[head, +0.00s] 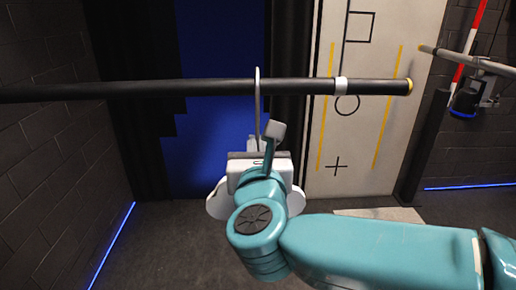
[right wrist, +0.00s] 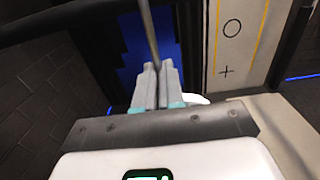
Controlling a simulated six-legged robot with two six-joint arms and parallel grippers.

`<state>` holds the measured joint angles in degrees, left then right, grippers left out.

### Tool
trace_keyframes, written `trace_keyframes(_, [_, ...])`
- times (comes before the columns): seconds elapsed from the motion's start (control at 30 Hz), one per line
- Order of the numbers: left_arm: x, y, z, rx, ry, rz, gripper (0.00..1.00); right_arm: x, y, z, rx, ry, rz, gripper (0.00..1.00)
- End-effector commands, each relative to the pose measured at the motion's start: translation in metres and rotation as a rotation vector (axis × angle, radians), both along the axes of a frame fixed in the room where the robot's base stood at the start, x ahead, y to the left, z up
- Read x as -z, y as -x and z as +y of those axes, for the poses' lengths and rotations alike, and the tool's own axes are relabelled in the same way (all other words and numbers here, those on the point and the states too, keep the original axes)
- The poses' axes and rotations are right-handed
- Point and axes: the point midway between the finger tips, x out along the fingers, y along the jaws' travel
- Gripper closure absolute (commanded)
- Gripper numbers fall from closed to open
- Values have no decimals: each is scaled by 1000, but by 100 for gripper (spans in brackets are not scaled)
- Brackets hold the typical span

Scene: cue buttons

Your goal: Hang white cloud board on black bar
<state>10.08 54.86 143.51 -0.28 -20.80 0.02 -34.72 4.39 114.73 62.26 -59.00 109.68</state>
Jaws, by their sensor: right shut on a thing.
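The black bar (head: 190,88) runs level across the head view, with a white band and a yellowish end cap at its right end. The white cloud board (head: 217,200) is mostly hidden behind my right wrist; its rounded lobes show on both sides, below the bar. A thin grey hanger (head: 257,110) rises from it and crosses the bar, its top just above the bar's upper edge. I cannot tell whether it is hooked over the bar. My right gripper (head: 253,146) is shut on the hanger, which also stands between the fingers in the right wrist view (right wrist: 149,35). My left gripper is out of view.
A pale panel (head: 348,165) with black shapes and yellow lines stands behind the bar's right end. Dark brick walls flank the space. A red and white pole (head: 470,40) and a grey fixture (head: 485,90) are at the far right.

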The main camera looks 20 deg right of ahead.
Motion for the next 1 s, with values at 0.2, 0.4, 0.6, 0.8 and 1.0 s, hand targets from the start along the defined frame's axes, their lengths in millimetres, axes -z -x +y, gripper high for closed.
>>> trace_keyframes(0.2, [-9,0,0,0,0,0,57,-3,-16,-6,3,1,-2,100])
trace_keyframes(0.4, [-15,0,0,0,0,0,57,-3,-30,-10,3,1,-3,100])
trace_keyframes(0.6, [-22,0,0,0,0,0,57,-3,-44,-13,2,1,-2,100])
trace_keyframes(0.8, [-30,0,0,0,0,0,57,-3,-58,-18,2,2,-2,100])
trace_keyframes(1.0, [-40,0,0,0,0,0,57,-2,-73,-21,1,1,1,100])
